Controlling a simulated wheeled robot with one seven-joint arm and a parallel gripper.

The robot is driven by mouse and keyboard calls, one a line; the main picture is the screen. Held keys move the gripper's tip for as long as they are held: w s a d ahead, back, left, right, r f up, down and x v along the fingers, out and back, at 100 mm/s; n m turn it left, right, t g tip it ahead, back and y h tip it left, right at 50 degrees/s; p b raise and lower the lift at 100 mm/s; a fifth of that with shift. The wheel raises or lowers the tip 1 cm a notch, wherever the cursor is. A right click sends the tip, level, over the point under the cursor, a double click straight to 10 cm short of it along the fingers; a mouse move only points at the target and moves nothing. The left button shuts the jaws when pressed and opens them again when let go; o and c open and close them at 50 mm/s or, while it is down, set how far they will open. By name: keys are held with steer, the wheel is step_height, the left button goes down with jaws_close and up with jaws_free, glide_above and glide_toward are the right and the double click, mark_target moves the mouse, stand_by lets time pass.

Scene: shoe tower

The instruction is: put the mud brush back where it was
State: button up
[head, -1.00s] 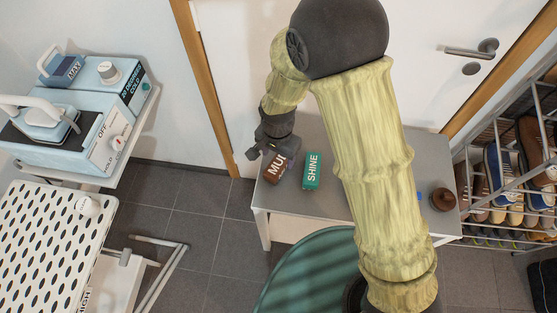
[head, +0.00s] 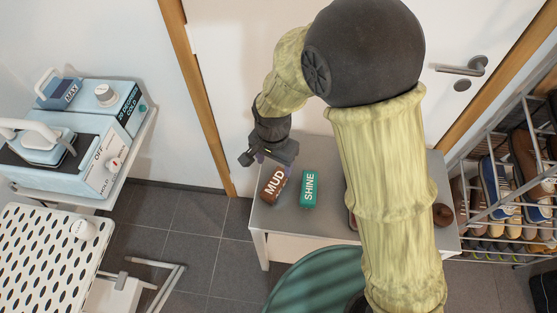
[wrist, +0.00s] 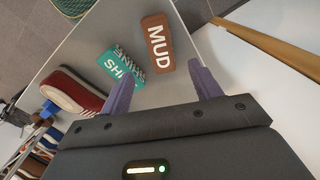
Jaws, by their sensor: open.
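The mud brush (head: 274,184) is a brown block lettered MUD. It lies on the left part of the grey table (head: 330,225), to the left of a green block lettered SHINE (head: 309,189). My gripper (head: 268,163) is just behind and above the mud brush in the head view. In the wrist view the mud brush (wrist: 157,43) lies apart from and beyond the open, empty fingers of my gripper (wrist: 165,85). The SHINE block (wrist: 122,66) lies beside it, near the left finger.
A red shoe (wrist: 74,92) is on the table in the wrist view. A shoe rack (head: 510,180) stands at the right and a door behind the table. A round brown item (head: 443,214) sits at the table's right. A green round surface (head: 315,275) is in front.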

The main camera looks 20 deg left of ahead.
steer(key=d+r+t, duration=0.1)
steer(key=d+r, duration=0.2)
steer(key=d, duration=0.7)
steer(key=d+r+n, duration=0.1)
steer(key=d+r, duration=0.2)
steer(key=d, duration=0.8)
steer(key=d+r+t, duration=0.1)
steer(key=d+r, duration=0.2)
steer(key=d, duration=0.7)
steer(key=shift+w+d+n+t, duration=0.25)
steer(key=shift+n+t, duration=0.05)
steer(key=shift+n, duration=0.1)
